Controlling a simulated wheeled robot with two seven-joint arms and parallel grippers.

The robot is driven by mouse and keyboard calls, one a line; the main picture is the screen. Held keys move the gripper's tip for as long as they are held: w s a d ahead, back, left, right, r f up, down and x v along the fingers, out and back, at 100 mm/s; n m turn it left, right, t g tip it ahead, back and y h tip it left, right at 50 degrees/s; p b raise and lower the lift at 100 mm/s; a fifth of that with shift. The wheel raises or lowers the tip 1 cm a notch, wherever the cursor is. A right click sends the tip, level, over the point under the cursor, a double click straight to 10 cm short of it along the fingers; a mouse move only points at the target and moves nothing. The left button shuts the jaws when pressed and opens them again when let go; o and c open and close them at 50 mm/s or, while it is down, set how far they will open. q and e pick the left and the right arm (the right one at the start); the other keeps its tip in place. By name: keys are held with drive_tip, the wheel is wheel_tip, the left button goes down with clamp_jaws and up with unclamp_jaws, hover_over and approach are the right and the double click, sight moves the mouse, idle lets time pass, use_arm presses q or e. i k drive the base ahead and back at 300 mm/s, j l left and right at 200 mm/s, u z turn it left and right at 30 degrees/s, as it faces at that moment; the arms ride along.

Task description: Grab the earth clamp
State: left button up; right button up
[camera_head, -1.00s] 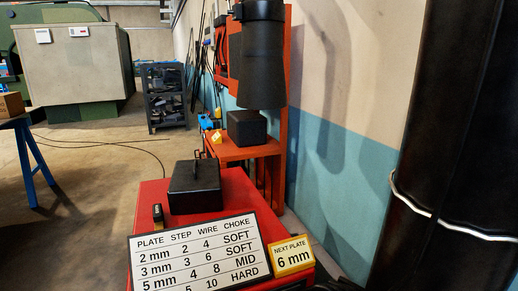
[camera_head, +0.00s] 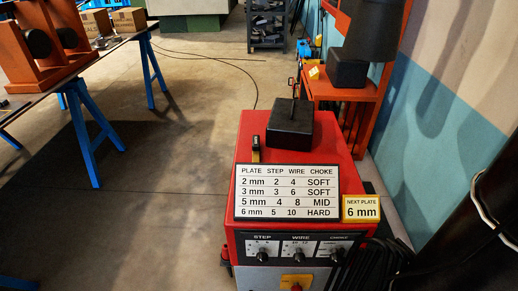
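I cannot pick out an earth clamp with certainty in the head view. A red welding machine (camera_head: 228,211) stands in the middle, with step, wire and choke knobs (camera_head: 297,248) on its front. A small black and brass-coloured piece (camera_head: 256,150) stands upright on its top left; I cannot tell what it is. A black box (camera_head: 290,130) with a handle-like part sits on top. A chart and a yellow "NEXT PLATE 6 mm" sign (camera_head: 361,208) stand at the front edge. Dark cables (camera_head: 362,262) hang at the machine's lower right. Neither of my grippers is in view.
A table on blue trestles (camera_head: 88,150) at the left carries an orange stand (camera_head: 45,50) and cardboard boxes (camera_head: 129,19). An orange rack (camera_head: 362,93) stands behind the machine by the wall. The floor (camera_head: 175,185) between table and machine is mostly clear.

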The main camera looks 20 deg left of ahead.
sight(255, 138)
drive_tip(key=u, duration=0.25)
drive_tip(key=j+u, duration=0.25)
drive_tip(key=j, duration=0.15)
drive_tip(key=i+j+u, duration=0.25)
drive_tip(key=j+u, duration=0.25)
drive_tip(key=j, duration=0.2)
drive_tip(key=i+j+u, duration=0.25)
drive_tip(key=i+j+z, duration=0.1)
drive_tip(key=i+j, duration=0.35)
drive_tip(key=i, duration=0.2)
drive_tip(key=i+j+z, duration=0.15)
drive_tip(key=i+j, duration=0.35)
drive_tip(key=i, duration=0.15)
drive_tip(key=i+j+z, duration=0.1)
drive_tip(key=i+z, duration=0.3)
drive_tip(key=i, duration=1.5)
drive_tip(key=i+z, duration=0.35)
drive_tip(key=i+j+z, duration=0.1)
drive_tip(key=i+z, duration=0.3)
drive_tip(key=i+j+z, duration=0.2)
drive_tip(key=z, duration=0.15)
drive_tip(key=i+j, duration=0.05)
drive_tip(key=i, duration=0.1)
